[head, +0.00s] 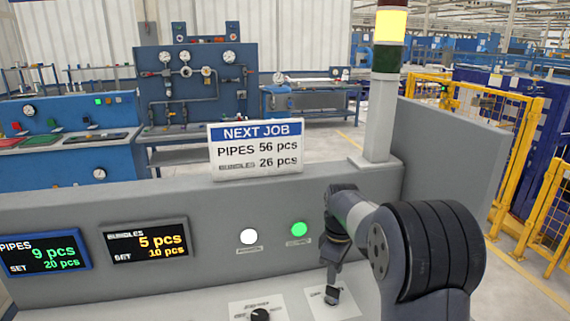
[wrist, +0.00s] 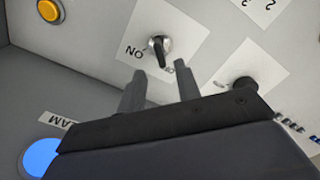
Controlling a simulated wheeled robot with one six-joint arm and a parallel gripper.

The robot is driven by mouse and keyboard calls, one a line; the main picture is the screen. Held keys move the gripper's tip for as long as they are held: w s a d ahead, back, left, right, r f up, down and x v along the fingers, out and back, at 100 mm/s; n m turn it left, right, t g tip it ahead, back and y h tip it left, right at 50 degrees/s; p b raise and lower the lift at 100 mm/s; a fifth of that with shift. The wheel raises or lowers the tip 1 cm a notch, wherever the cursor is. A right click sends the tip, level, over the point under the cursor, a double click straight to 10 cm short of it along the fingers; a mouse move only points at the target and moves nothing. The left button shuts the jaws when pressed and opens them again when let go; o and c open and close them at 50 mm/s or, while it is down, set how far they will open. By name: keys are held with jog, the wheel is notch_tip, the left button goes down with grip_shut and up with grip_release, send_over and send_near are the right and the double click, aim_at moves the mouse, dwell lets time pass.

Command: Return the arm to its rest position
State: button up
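My arm (head: 425,245) reaches in from the right in the head view. My gripper (head: 332,292) points down over a white plate on the sloped control panel. In the wrist view my gripper (wrist: 160,79) has its two fingers apart with nothing between them. A black and silver rotary switch (wrist: 158,48) on a white plate marked "ON" lies just beyond the fingertips, apart from them in the picture. How far the fingertips are above the panel cannot be told.
A black knob (wrist: 243,90), an orange button (wrist: 49,10) and a lit blue button (wrist: 41,157) surround the gripper. Another knob (head: 260,314) is left of it. Behind are a green button (head: 299,229), a white button (head: 249,236), counter displays (head: 146,241) and a signal tower (head: 380,120).

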aim_at(333, 288)
notch_tip(333, 288, down, 7)
jog(key=shift+r+p, duration=0.1)
jog(key=shift+p, duration=0.2)
jog(key=shift+r, duration=0.1)
jog(key=shift+r, duration=0.1)
